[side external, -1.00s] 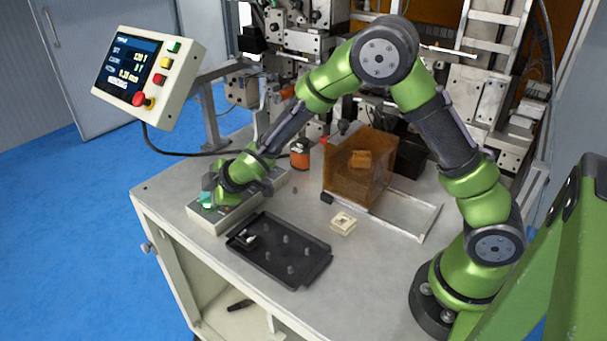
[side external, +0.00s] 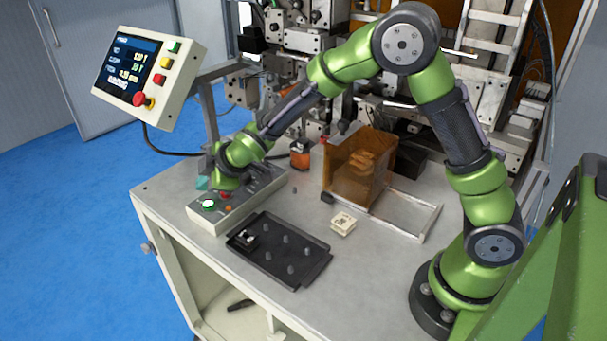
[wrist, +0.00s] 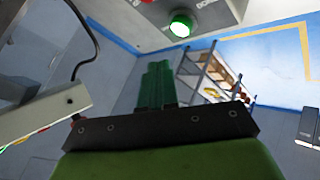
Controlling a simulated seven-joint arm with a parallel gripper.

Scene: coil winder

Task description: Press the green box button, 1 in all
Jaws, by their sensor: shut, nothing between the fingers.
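The green button (side external: 208,205) sits at the near left end of the grey button box (side external: 236,212) on the table. It looks lit, with a bright white-green centre. It also shows in the wrist view (wrist: 181,25), clear of my fingers. My gripper (side external: 202,183) is at the far side of the box, apart from the green button, and partly hidden behind my wrist. In the wrist view my green fingers (wrist: 158,82) are together, with nothing between them.
A red button (side external: 224,194) is on the same box. A black tray (side external: 280,252) with pegs and a small cream part (side external: 343,223) lie in front. An amber see-through box (side external: 355,175) stands behind. A control panel (side external: 145,78) hangs at upper left.

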